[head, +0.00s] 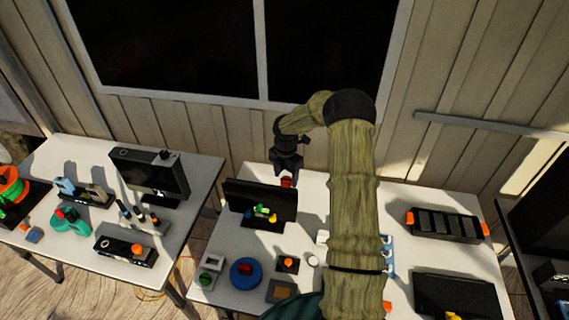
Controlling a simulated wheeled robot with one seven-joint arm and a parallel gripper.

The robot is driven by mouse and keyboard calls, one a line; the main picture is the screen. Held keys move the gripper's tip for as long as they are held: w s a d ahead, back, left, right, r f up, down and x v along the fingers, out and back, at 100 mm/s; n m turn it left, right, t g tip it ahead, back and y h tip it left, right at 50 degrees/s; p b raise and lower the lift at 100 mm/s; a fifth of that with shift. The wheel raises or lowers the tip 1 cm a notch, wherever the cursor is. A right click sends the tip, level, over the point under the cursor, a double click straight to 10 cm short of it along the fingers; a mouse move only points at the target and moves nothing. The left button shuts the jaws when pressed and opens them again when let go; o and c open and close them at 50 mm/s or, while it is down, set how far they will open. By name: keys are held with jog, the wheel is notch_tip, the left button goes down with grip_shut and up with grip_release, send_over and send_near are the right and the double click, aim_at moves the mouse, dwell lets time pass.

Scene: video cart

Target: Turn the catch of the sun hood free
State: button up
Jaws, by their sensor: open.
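A black upright panel (272,201), which looks like the sun hood, stands on the white table under my arm. A small red piece (286,181), perhaps its catch, shows at the panel's top edge. My gripper (287,171) points down just above the red piece. The gripper is open. Its fingers are small and dark here, and I cannot tell whether they touch the red piece or stand around it. The side of the panel away from the camera is hidden.
Small coloured knobs (262,212) sit in front of the panel. A blue round base with a red knob (243,274) and small blocks lie nearer. A black slotted tray (445,225) stands right. The left table (75,150) holds several devices. A wall with a dark window is behind.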

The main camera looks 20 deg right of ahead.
aim_at(284, 180)
jog(key=shift+w+d+r, duration=0.1)
jog(key=shift+r, duration=0.3)
notch_tip(284, 180, up, 16)
jog(key=b, duration=0.4)
jog(key=shift+r, duration=0.25)
jog(key=shift+a, duration=0.2)
jog(key=s+a+f+m, duration=0.2)
jog(key=s+a+m, duration=0.7)
jog(key=s+a, duration=0.1)
jog(key=s+a+f+m+t+b, duration=0.1)
jog(key=s+a+f+m+t, duration=0.1)
jog(key=s+m, duration=1.2)
jog(key=s, duration=0.3)
jog(key=shift+s+a+f+m+t, duration=0.2)
jog(key=shift+s+a+m+t, duration=0.1)
jog(key=shift+a+m, duration=0.1)
